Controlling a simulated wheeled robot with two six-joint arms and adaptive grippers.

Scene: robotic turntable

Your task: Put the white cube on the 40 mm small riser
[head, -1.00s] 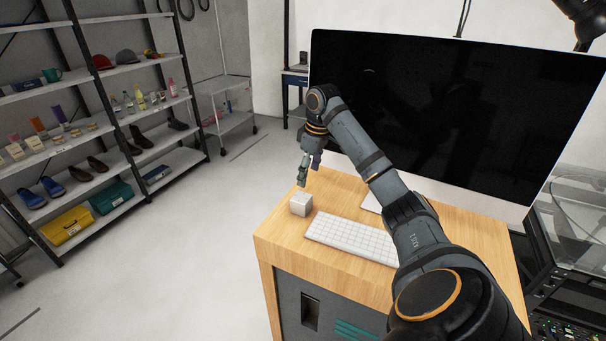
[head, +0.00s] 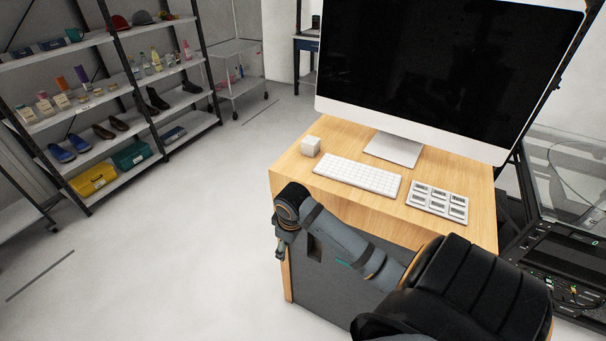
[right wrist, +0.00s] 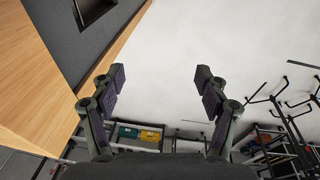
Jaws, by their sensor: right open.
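The white cube (head: 310,146) sits on the wooden desk (head: 345,205), near its left edge and left of the keyboard. My right gripper (head: 281,252) hangs in front of the desk's left front corner, below the desk top and well apart from the cube. In the right wrist view the right gripper (right wrist: 160,75) is open, with nothing between its fingers. No small riser can be made out in these frames. My left gripper is not in view.
A white keyboard (head: 357,176), a tray of small parts (head: 437,201) and a large monitor (head: 440,75) stand on the desk. A shelf rack (head: 110,120) with shoes and boxes is at the left. The floor (head: 180,240) between is clear.

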